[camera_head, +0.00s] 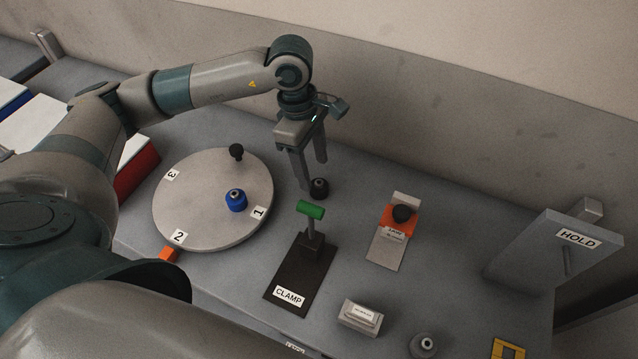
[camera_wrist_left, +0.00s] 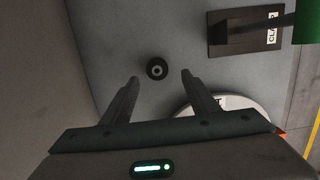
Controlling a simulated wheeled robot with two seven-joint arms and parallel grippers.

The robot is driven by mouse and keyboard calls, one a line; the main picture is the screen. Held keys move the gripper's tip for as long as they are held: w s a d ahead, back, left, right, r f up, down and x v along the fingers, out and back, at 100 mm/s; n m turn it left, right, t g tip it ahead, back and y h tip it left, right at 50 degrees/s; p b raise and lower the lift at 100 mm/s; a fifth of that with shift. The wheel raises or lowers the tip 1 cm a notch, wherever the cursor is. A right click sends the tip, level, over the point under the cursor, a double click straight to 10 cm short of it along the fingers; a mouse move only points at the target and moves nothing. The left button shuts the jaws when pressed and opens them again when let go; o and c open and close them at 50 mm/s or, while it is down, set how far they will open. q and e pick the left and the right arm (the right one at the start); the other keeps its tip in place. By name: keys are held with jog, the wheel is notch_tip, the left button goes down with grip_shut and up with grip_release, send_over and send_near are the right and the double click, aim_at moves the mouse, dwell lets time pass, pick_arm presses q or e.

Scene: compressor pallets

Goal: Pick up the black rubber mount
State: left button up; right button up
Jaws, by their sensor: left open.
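The black rubber mount (camera_head: 319,188) is a small dark cylinder with a hole in its top. It stands on the grey table, to the right of the round plate and behind the clamp. In the left wrist view the mount (camera_wrist_left: 157,68) shows just beyond the fingertips, centred between them. My left gripper (camera_head: 313,174) is open and points down close to the mount, with its fingers apart; in the left wrist view the gripper (camera_wrist_left: 160,78) is empty. Whether a finger touches the mount cannot be told. My right gripper is not in view.
The round plate (camera_head: 195,210) bears a blue mount (camera_head: 236,200) and a black knob (camera_head: 236,152). The clamp (camera_head: 312,240) with a green handle stands in front.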

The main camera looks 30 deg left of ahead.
aim_at(319, 182)
pick_arm(q)
jog(key=shift+d+f, duration=0.1)
jog(key=shift+f, duration=0.5)
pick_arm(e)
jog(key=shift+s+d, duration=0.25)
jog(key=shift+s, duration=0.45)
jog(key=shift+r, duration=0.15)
pick_arm(q)
jog(key=shift+w+d+f+p, duration=0.1)
jog(key=shift+f+p, duration=0.1)
jog(key=shift+p, duration=0.25)
jog(key=f, duration=0.1)
jog(key=f+p, duration=0.2)
jog(key=shift+w+d+f, duration=0.2)
jog(key=shift+d+f, duration=0.15)
jog(key=shift+f, duration=0.45)
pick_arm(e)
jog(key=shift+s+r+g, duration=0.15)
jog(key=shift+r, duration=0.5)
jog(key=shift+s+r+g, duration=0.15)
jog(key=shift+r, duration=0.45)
pick_arm(q)
jog(key=c, duration=1.1)
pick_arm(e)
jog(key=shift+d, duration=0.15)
